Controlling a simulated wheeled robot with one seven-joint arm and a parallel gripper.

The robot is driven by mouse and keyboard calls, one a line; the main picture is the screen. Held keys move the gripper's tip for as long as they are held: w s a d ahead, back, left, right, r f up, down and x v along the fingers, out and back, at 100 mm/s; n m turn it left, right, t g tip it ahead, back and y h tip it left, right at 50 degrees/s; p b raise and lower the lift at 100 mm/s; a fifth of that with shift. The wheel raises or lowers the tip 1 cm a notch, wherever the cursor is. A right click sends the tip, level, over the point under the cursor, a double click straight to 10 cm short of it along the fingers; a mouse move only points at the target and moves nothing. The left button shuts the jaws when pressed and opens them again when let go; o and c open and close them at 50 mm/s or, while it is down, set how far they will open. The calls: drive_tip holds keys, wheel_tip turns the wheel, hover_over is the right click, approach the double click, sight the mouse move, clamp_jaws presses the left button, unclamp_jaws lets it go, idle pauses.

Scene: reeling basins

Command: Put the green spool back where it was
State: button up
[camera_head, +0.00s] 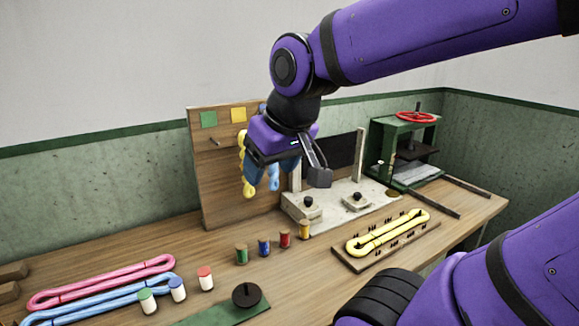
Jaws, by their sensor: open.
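The green spool (241,254) stands upright on the wooden table, at the left end of a row with a blue spool (264,246), a red spool (285,239) and a yellow-orange spool (304,229). My gripper (291,172) is open and hangs above the back of the table, up and to the right of the green spool and apart from it. One dark finger shows clearly at its right; the other is hard to make out. I see nothing held between the fingers.
White jars with green (147,301), blue (177,290) and red lids stand front left beside pink and blue skeins (100,282). A peg board (222,185) with hanging skeins stands behind. A pale block (325,207), yellow skein tray (388,235) and green press (405,150) are right.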

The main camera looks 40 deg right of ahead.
drive_tip(key=s, duration=0.2)
drive_tip(key=s+r, duration=0.1)
drive_tip(key=s, duration=0.2)
drive_tip(key=shift+a+r, duration=0.2)
